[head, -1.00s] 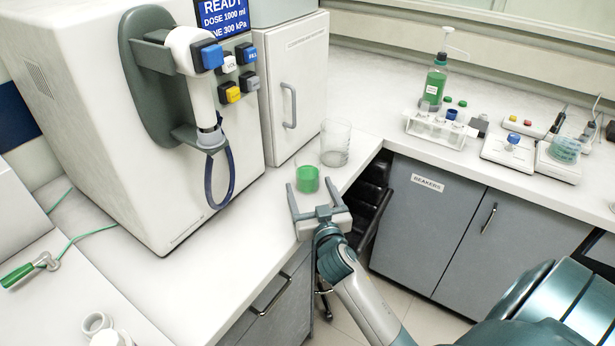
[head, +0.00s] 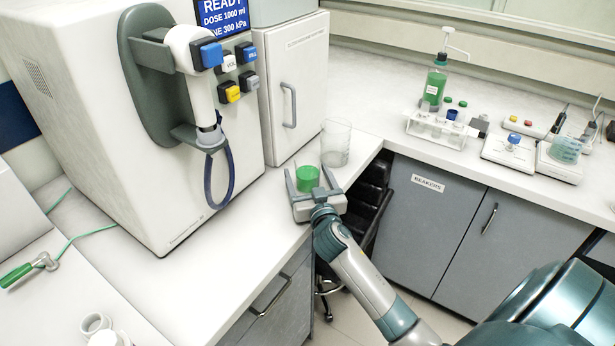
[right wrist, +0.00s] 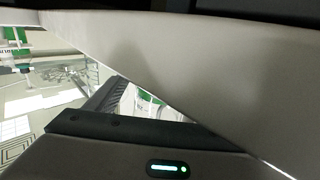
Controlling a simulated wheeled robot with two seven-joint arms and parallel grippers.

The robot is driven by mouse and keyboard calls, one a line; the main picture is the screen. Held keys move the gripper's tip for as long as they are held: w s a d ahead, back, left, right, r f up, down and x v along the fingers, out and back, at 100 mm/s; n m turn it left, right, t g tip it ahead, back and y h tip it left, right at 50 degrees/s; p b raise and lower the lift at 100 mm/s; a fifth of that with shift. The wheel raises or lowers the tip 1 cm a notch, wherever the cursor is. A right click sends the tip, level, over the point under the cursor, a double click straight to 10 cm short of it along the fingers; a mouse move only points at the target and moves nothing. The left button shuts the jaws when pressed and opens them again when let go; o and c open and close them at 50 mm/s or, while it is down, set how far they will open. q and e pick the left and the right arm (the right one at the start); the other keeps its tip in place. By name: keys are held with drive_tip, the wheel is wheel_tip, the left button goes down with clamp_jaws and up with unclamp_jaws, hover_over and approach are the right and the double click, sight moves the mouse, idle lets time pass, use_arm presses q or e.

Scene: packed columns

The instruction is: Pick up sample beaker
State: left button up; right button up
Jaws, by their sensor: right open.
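The small sample beaker (head: 307,180) with green liquid stands upright on the white counter in the head view. My right gripper (head: 306,172) is open at the counter's front edge, with one finger on each side of the beaker. I cannot tell whether the fingers touch it. In the right wrist view, some green and clear glass (right wrist: 148,103) shows behind a dark finger, and wide pale surfaces hide most of the scene. My left gripper is not in view.
A dosing machine (head: 120,130) with a hanging hose fills the left, beside a white cabinet (head: 300,95). A tube rack (head: 436,130) and green bottle (head: 434,85) stand at the back right.

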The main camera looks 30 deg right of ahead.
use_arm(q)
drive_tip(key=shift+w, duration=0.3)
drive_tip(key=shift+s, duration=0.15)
use_arm(e)
drive_tip(key=shift+c, duration=0.6)
drive_tip(key=c, duration=1.2)
drive_tip(key=shift+r, duration=0.1)
